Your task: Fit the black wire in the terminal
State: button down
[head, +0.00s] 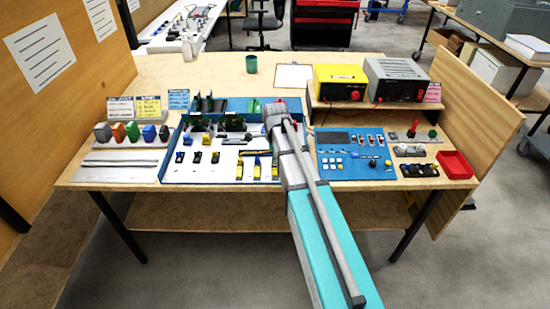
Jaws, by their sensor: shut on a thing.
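My arm reaches from the bottom of the head view over the middle of the workbench, and its wrist ends above the back part of the blue-edged assembly tray (172,141). My gripper is hidden behind my wrist and forearm, so neither its fingers nor anything in them shows. I cannot make out the black wire that the task names. I cannot pick out the terminal for certain; small dark and green parts (233,122) stand in the tray just left of my wrist.
A blue panel (340,168) with switches lies right of my forearm. A yellow box (341,83) and a grey box (398,80) stand on a shelf behind it. A red bin (455,164) is at the right. Several coloured parts line the left. A green cup (251,64) stands at the back.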

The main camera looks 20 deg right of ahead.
jog(key=shift+f+b, duration=0.4)
jog(key=shift+f, duration=0.05)
dwell(0.3)
jog(key=c, duration=0.5)
grip_release()
jog(key=shift+c, duration=0.2)
jog(key=o, duration=0.3)
jog(key=shift+r, duration=0.15)
jog(key=shift+r+p, duration=3.45)
jog(key=shift+p, duration=0.1)
